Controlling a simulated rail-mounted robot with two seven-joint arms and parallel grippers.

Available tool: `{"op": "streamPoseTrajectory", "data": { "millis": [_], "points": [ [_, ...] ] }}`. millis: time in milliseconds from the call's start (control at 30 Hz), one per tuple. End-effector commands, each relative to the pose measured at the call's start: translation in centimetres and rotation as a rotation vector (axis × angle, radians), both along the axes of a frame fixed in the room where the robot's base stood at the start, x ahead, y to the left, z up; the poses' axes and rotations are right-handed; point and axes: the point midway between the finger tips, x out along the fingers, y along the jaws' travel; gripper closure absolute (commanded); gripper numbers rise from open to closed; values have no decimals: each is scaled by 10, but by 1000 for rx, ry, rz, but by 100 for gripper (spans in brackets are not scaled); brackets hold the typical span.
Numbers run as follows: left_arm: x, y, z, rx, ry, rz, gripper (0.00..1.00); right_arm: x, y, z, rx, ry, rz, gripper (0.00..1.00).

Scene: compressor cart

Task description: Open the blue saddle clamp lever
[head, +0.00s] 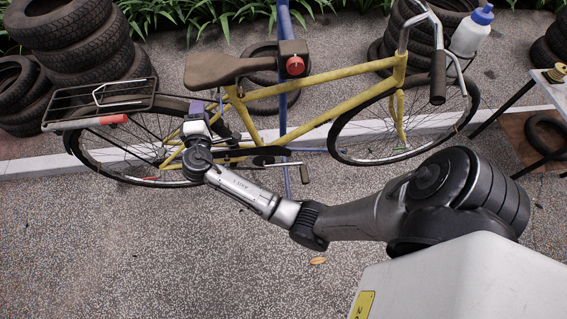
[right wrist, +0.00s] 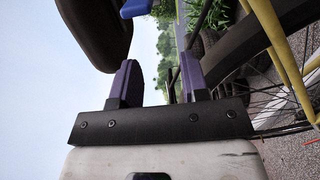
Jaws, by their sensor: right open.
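The bicycle's brown saddle (head: 222,68) sits above the yellow frame, and its dark edge shows at the upper left of the right wrist view (right wrist: 95,30). A blue piece (right wrist: 135,8) shows beside the saddle at the top of that view, cut off by the picture edge; I cannot tell whether it is the saddle clamp lever. In the head view the lever cannot be made out clearly. My right gripper (head: 207,106) is below the saddle, near the seat tube and rear wheel. Its purple jaws (right wrist: 158,78) are open with nothing between them. My left gripper is not in view.
A blue stand pole (head: 284,110) with a red knob (head: 295,66) rises behind the yellow frame (head: 325,75). A rear rack (head: 98,100) lies left of my gripper. Tire stacks (head: 85,45) stand behind. The paved ground in front is mostly clear.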

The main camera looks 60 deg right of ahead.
Motion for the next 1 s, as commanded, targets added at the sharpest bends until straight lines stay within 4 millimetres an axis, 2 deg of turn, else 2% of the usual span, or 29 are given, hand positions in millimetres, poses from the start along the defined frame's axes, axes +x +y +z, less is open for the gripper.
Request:
{"op": "streamPoseTrajectory", "data": {
  "millis": [567,633,1000],
  "points": [
    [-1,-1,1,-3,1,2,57,-61,90,-1,5,1,4,58],
    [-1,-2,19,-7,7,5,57,-70,84,10,50,1,-2,58],
    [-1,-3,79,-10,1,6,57,-119,65,17,335,5,-19,58]
  ]
}}
